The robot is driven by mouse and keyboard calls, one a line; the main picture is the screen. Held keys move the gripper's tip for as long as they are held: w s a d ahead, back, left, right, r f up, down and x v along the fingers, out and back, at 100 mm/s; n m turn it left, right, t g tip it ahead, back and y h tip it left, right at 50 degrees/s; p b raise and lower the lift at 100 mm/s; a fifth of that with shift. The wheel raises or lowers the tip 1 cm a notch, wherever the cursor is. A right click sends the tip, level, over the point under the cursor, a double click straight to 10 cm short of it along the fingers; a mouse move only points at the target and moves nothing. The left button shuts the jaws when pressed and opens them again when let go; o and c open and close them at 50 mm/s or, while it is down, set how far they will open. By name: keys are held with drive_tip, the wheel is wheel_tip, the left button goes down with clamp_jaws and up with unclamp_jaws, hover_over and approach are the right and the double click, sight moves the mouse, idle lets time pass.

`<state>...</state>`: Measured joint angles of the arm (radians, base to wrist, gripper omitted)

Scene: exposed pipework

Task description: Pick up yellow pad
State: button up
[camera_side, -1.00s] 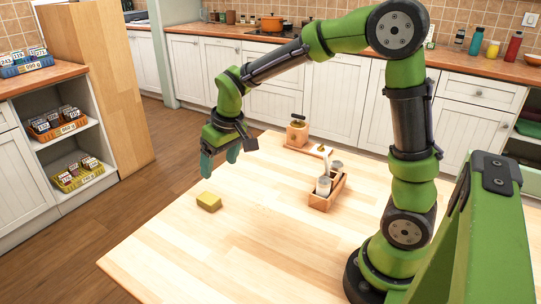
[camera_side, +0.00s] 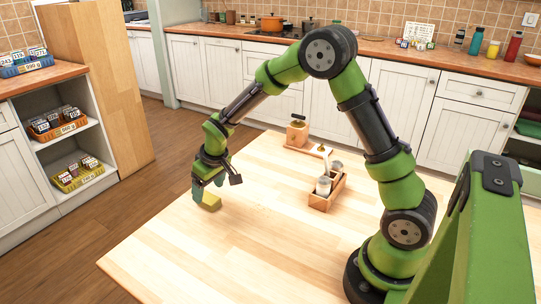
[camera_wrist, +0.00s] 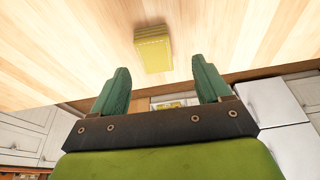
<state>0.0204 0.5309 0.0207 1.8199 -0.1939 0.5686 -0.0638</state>
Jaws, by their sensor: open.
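The yellow pad (camera_side: 210,203) lies on the wooden table near its left edge. In the wrist view the yellow pad (camera_wrist: 153,49) lies ahead of the fingertips, roughly midway between them sideways. My gripper (camera_side: 207,191) is low over the table, right at the pad in the side view, and its fingers hide part of it. In the wrist view my gripper (camera_wrist: 158,72) is open, with its two green fingers apart and nothing between them. I cannot tell whether a finger touches the pad.
A wooden caddy (camera_side: 318,200) with light containers stands right of the gripper. The table's front middle (camera_side: 240,260) is clear.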

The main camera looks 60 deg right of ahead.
sight(209, 198)
drive_tip(key=x, duration=0.4)
drive_tip(key=shift+d+f, duration=0.3)
drive_tip(key=shift+c, duration=0.2)
drive_tip(key=c, duration=1.1)
drive_tip(key=shift+r, duration=0.1)
drive_tip(key=shift+r, duration=0.6)
wheel_tip(209, 198, up, 3)
drive_tip(key=shift+f, duration=0.15)
drive_tip(key=s, duration=1)
drive_tip(key=s+r, duration=0.1)
drive_tip(key=s, duration=0.5)
drive_tip(key=shift+s+a, duration=0.1)
drive_tip(key=shift+a, duration=0.1)
